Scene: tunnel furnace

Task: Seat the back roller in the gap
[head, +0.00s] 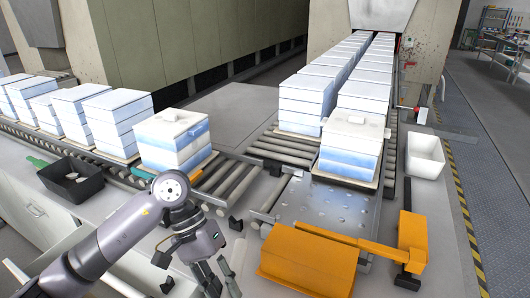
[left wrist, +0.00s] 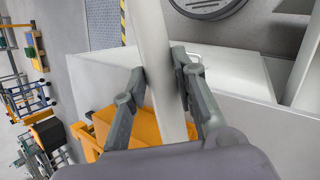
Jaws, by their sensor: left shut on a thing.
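My left gripper (head: 212,277) is low in the head view, over the near edge of the conveyor line. In the left wrist view my left gripper (left wrist: 160,88) is shut on a long pale grey roller (left wrist: 158,55), one finger on each side. The roller runs from the top of that view down between the fingers; its lower end is hidden by the gripper body. I cannot make out the roller clearly in the head view. Conveyor rollers (head: 229,180) lie beyond the gripper, between the left line and the metal plate. My right gripper is not in view.
Stacked white-and-blue blocks stand on a left line (head: 172,140) and a right line (head: 350,148). A perforated metal plate (head: 325,208), an orange housing (head: 306,262) and an orange pusher arm (head: 411,240) lie to the right. A black bin (head: 72,185) is at left, a white bin (head: 425,156) at right.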

